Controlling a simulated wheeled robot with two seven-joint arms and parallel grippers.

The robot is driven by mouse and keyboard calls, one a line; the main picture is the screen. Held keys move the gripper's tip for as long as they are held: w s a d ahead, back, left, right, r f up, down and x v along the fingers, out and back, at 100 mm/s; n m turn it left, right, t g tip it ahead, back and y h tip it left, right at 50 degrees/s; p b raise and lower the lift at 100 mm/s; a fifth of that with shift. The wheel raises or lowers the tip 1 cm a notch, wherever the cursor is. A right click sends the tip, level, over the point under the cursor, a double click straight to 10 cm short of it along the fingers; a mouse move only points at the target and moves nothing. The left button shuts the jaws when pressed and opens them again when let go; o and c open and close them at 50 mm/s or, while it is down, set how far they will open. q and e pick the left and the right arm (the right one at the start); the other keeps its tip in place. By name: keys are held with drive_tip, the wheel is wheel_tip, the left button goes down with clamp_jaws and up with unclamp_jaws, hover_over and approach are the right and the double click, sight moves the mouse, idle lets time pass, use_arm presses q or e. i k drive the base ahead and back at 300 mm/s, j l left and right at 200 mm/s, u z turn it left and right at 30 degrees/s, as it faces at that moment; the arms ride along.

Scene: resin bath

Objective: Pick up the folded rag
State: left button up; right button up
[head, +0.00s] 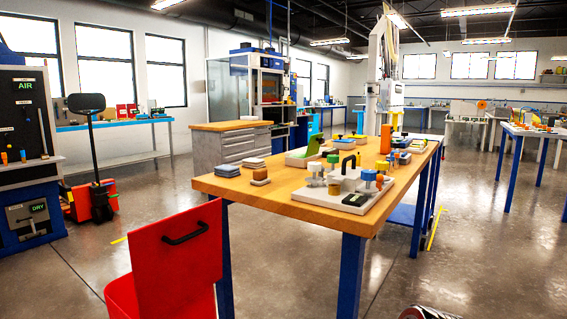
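On the near left part of the wooden-topped table lie small flat stacks that look like folded cloth: a blue-grey one (227,170) near the left edge and a paler grey one (253,163) just behind and right of it. I cannot tell for sure at this size which is the folded rag. Both lie flat and uncovered. Neither of my grippers shows in the head view. A silver and red part at the bottom edge may be mine, but no fingers show on it.
The table (300,205) stands ahead on blue legs. A brown block (260,177) sits beside the stacks, and a white fixture board (345,195) with jars is to the right.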

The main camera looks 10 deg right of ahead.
sight(255, 164)
drive_tip(key=j+u, duration=0.15)
drive_tip(key=u, duration=2.05)
drive_tip(key=i+z, duration=0.1)
drive_tip(key=i, duration=0.35)
drive_tip(key=i+j+z, duration=0.1)
drive_tip(key=i, duration=0.35)
drive_tip(key=i+j+z, duration=0.1)
drive_tip(key=i, duration=0.35)
drive_tip(key=i+j+z, duration=0.15)
drive_tip(key=i+j, duration=0.15)
drive_tip(key=i, duration=0.15)
drive_tip(key=i+j+z, duration=0.1)
drive_tip(key=i, duration=0.3)
drive_tip(key=i+l+z, duration=0.2)
drive_tip(key=i+z, duration=1.05)
drive_tip(key=i, duration=0.2)
drive_tip(key=i+j+z, duration=0.3)
drive_tip(key=i+z, duration=0.15)
drive_tip(key=i+l+z, duration=0.15)
drive_tip(key=i+z, duration=0.35)
drive_tip(key=i+j+z, duration=0.1)
drive_tip(key=i+z, duration=0.4)
drive_tip(key=i, duration=0.15)
drive_tip(key=i+j+z, duration=0.3)
drive_tip(key=i+z, duration=0.2)
drive_tip(key=i, duration=0.1)
